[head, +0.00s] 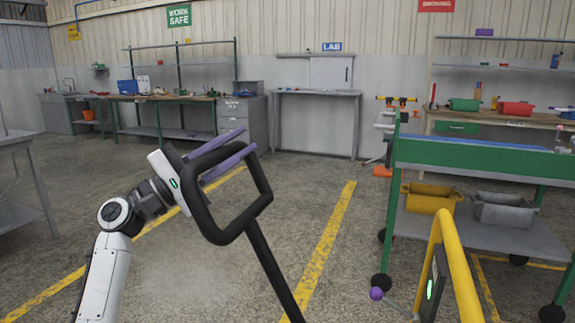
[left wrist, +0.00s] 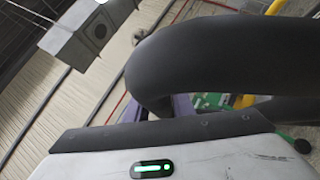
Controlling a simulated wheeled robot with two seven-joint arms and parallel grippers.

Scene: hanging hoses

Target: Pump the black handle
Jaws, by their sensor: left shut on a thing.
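The black handle (head: 248,218) is a thick rounded loop on a black rod that runs down and right out of the head view. My left gripper (head: 247,140) comes in from the left, its purple fingers on both sides of the loop's upper bar. It is shut on that bar. In the left wrist view the handle (left wrist: 220,70) is a large dark curved bar close in front of the gripper's pale body. The purple fingers are mostly hidden behind it there. I cannot make out my right gripper in either view.
A yellow curved frame (head: 458,265) with a dark panel and a purple-knobbed lever (head: 376,293) stands at the lower right. A green cart (head: 470,156) is behind it. A grey table (head: 40,190) is at far left. Open floor (head: 300,200) lies between, with workbenches behind.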

